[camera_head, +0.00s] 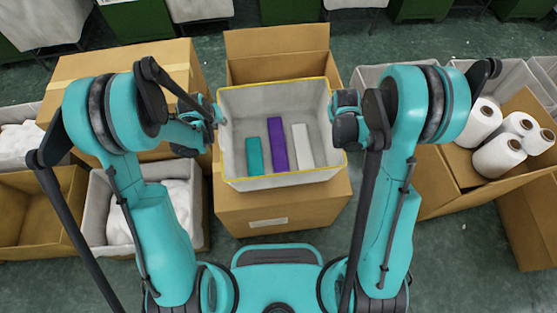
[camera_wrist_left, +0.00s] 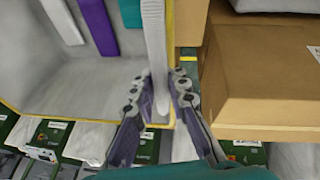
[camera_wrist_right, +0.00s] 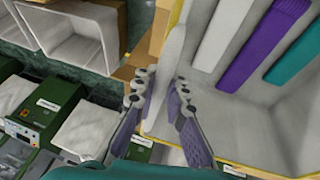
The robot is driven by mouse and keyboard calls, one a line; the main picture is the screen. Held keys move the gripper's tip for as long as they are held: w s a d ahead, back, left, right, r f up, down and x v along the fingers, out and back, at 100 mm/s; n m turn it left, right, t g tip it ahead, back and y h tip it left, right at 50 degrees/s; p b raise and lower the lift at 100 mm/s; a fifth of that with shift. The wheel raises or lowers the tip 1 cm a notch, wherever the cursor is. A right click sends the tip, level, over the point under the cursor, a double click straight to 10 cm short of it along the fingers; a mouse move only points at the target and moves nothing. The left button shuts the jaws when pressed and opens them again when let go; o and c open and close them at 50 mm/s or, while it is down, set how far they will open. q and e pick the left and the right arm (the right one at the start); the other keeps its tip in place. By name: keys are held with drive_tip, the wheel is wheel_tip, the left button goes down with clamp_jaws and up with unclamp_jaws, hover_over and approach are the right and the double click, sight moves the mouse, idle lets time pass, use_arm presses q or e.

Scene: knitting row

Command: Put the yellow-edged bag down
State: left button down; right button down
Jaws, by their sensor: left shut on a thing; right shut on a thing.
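The yellow-edged bag (camera_head: 320,140) is a pale grey open container with a yellow rim. In the head view it is held between my two arms, above or on a cardboard box. Inside lie a teal piece (camera_head: 254,156), a purple piece (camera_head: 277,144) and a white piece (camera_head: 303,146). My left gripper (camera_wrist_left: 160,100) is shut on the bag's side wall, which shows between its fingers in the left wrist view. My right gripper (camera_wrist_right: 160,95) is shut on the opposite side wall. In the head view the fingertips are partly hidden. I cannot tell whether the bag's bottom touches the box.
A cardboard box (camera_head: 262,219) is below the bag, with an open flap (camera_head: 277,40) behind. Boxes with white contents (camera_head: 170,205) stand at left. White yarn cones (camera_head: 498,157) lie in a carton at right. Green machines (camera_head: 290,10) line the back.

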use_arm(q)
drive_tip(key=shift+d+f, duration=0.15)
drive_tip(key=shift+f, duration=0.15)
use_arm(e)
drive_tip(key=shift+a+f, duration=0.1)
drive_tip(key=shift+f, duration=0.2)
use_arm(q)
drive_tip(key=c, duration=2)
unclamp_jaws()
drive_tip(key=shift+f, duration=0.2)
use_arm(e)
drive_tip(key=c, duration=2)
unclamp_jaws()
drive_tip(key=shift+f, duration=0.2)
use_arm(q)
drive_tip(key=o, duration=0.5)
use_arm(e)
drive_tip(key=o, duration=0.4)
use_arm(q)
drive_tip(key=shift+r, duration=0.1)
use_arm(e)
drive_tip(key=shift+o, duration=0.2)
drive_tip(key=shift+r, duration=0.1)
